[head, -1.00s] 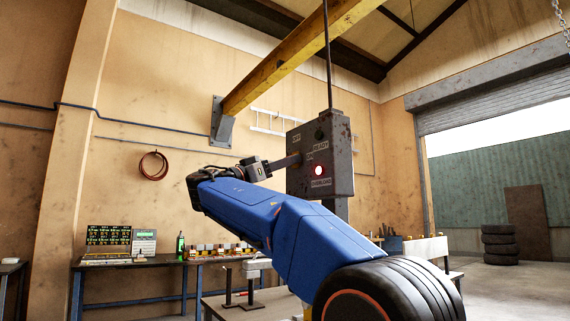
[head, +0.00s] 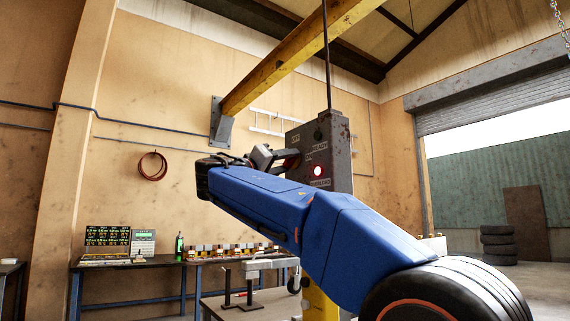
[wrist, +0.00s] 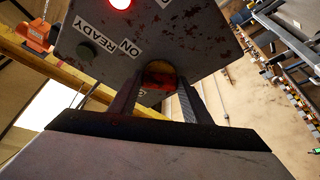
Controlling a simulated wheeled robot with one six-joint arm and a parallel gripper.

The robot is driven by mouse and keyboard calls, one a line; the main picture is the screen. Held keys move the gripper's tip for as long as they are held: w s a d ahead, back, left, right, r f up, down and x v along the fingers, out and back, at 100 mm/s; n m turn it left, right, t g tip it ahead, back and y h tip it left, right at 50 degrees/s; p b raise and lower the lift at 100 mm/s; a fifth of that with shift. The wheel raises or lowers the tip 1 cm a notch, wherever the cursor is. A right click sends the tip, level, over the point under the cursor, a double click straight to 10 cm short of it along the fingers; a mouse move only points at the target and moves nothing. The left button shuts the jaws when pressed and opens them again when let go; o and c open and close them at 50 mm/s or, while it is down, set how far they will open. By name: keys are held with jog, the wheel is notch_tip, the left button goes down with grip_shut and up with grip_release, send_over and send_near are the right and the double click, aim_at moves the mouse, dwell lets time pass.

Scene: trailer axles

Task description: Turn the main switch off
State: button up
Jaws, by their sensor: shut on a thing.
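The main switch is on a worn grey control box (head: 338,150) that hangs from a rod below a yellow beam. In the wrist view, its red and yellow switch knob (wrist: 160,75) sits on the box face (wrist: 180,35), near the ON label (wrist: 130,48). My gripper (wrist: 163,85) is shut on the knob, one finger at each side. In the head view, my gripper (head: 280,160) reaches the box from the left and hides most of the knob. The knob's exact setting is unclear. A red lamp (head: 317,170) on the box is lit; a dark green READY lamp (wrist: 86,51) looks unlit.
The yellow beam (head: 285,62) runs from the wall above the box. A workbench (head: 150,263) with displays and small parts stands along the back wall. Stacked tyres (head: 498,245) stand at the right, by the open shutter door. Air around the box looks free.

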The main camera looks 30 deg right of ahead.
jog(key=n+y, duration=0.1)
jog(key=n, duration=0.1)
jog(key=n+t, duration=0.1)
jog(key=n, duration=0.1)
jog(key=n+y, duration=0.1)
jog(key=n, duration=0.1)
jog(key=shift+s+r+n+t+y, duration=0.15)
jog(key=shift+r+n+t+y, duration=0.15)
jog(key=shift+n+t, duration=0.1)
jog(key=n+y, duration=0.1)
jog(key=n, duration=0.3)
jog(key=shift+r+n+y, duration=0.15)
jog(key=shift+n+y, duration=0.25)
jog(key=o, duration=1)
jog(key=shift+o, duration=0.2)
jog(key=shift+s, duration=0.1)
jog(key=v, duration=1.7)
jog(key=shift+a+r, duration=0.15)
jog(key=shift+a, duration=0.1)
